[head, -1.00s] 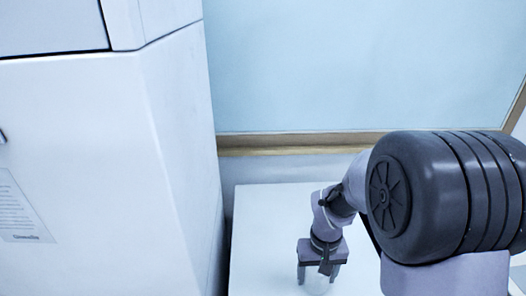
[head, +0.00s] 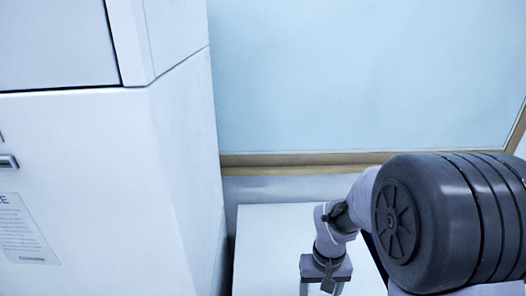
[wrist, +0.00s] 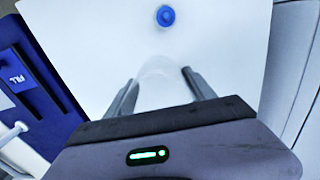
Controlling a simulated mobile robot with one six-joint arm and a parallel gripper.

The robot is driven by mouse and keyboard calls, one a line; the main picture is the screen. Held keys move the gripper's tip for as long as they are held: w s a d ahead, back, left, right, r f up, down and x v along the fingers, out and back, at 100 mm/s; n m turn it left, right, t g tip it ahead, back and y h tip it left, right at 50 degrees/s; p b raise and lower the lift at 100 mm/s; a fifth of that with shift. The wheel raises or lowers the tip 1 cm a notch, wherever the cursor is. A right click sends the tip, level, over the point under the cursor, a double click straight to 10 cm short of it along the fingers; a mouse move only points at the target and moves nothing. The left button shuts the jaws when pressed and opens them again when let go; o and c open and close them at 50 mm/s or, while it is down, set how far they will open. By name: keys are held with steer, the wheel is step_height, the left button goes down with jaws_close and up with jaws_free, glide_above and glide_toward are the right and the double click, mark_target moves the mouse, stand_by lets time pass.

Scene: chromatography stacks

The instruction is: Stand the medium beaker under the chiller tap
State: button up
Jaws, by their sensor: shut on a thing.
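My gripper (wrist: 158,84) is shut on a clear, nearly invisible glass vessel, which I take for the medium beaker (wrist: 160,70). Its rounded edge shows faintly between the two fingers in the wrist view. In the head view my gripper (head: 325,288) is at the bottom edge, over the white table, with its fingertips and the beaker cut off. The chiller tap is not clearly identifiable in either view. A blue panel (wrist: 62,98) with a small label, seemingly "FILL" upside down, stands at the left of the wrist view.
A round blue knob or cap (wrist: 165,16) shows ahead of the fingers. A tall white cabinet (head: 170,170) fills the left. A wood-framed pale blue pane (head: 350,75) stands behind.

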mark_target(311, 288)
step_height(311, 288, up, 4)
steer(key=shift+r+p, duration=0.2)
steer(key=shift+p, duration=1)
step_height(311, 288, down, 7)
steer(key=b, duration=0.5)
step_height(311, 288, up, 7)
steer(key=p, duration=0.5)
step_height(311, 288, down, 7)
steer(key=b, duration=0.5)
steer(key=shift+r, duration=0.1)
steer(key=shift+n, duration=0.8)
steer(key=a+r+p, duration=0.1)
steer(key=r, duration=0.1)
steer(key=r+p, duration=0.2)
steer(key=s+a+r+p, duration=0.1)
steer(key=r+p, duration=0.1)
steer(key=shift+a, duration=0.3)
step_height(311, 288, down, 10)
steer(key=b, duration=0.4)
steer(key=shift+a+r, duration=0.1)
steer(key=shift+f, duration=0.2)
steer(key=o, duration=1.4)
